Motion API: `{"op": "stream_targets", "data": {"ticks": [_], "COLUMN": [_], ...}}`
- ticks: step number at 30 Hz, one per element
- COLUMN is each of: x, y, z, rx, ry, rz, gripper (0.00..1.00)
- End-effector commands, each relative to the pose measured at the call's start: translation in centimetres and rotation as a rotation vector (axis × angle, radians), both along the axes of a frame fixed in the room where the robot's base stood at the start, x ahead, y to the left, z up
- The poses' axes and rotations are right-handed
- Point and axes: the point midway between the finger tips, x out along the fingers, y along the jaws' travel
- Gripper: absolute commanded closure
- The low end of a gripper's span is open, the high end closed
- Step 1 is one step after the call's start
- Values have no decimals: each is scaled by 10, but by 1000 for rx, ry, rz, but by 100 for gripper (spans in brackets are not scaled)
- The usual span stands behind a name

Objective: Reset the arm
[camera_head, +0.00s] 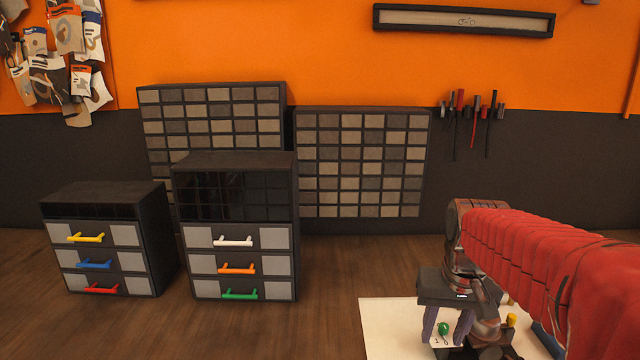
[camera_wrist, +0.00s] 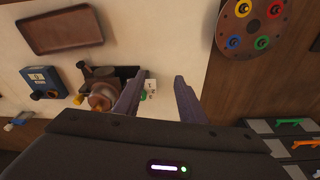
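My arm (camera_head: 540,265) in its red sleeve reaches in from the right in the head view and bends down at the wrist. My gripper (camera_head: 446,338) points down over a pale board (camera_head: 385,325). In the wrist view, the two fingers of my gripper (camera_wrist: 159,80) stand apart with nothing held between them. A small white piece (camera_wrist: 151,87) with a green knob (camera_head: 443,328) beside it shows between the fingers, on the board beyond them. The gap between fingertips and board cannot be judged exactly.
A dark device (camera_wrist: 100,85) with a yellow knob stands close beside the fingers. A blue box (camera_wrist: 43,83), a brown tray (camera_wrist: 60,32) and a round disc (camera_wrist: 222,30) with coloured rings lie around. Drawer cabinets (camera_head: 236,160) stand at left; wooden surface between is clear.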

Motion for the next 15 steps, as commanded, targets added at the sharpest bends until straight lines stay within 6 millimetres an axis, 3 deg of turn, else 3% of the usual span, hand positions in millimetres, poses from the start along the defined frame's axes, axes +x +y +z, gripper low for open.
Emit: {"op": "stream_targets", "data": {"ticks": [15], "x": [-98], "y": [42], "z": [-17], "rx": [-19], "ry": [-138], "rz": [83], "gripper": [63]}}
